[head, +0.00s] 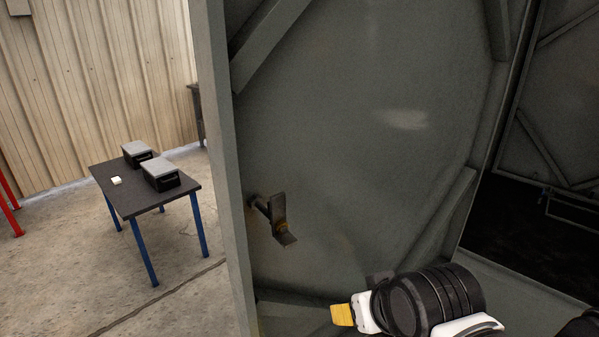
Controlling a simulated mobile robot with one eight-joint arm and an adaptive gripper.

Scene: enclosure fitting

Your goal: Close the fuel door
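A large grey metal door (360,110) with diagonal braces fills the middle of the head view. I take it to be the fuel door. It stands open, with its free edge at the left and a dark opening (540,235) beyond its right side. A worn metal latch handle (275,218) sticks out low near its left edge. My gripper (343,314) is at the bottom, below and right of the handle and apart from it. Only a yellow fingertip shows clearly. I cannot tell whether it is open, and no held object is visible.
A dark table (120,196) with blue legs stands at the left. It bears two grey-lidded black boxes (160,175) and a small white item (116,180). A red frame (10,207) is at the far left.

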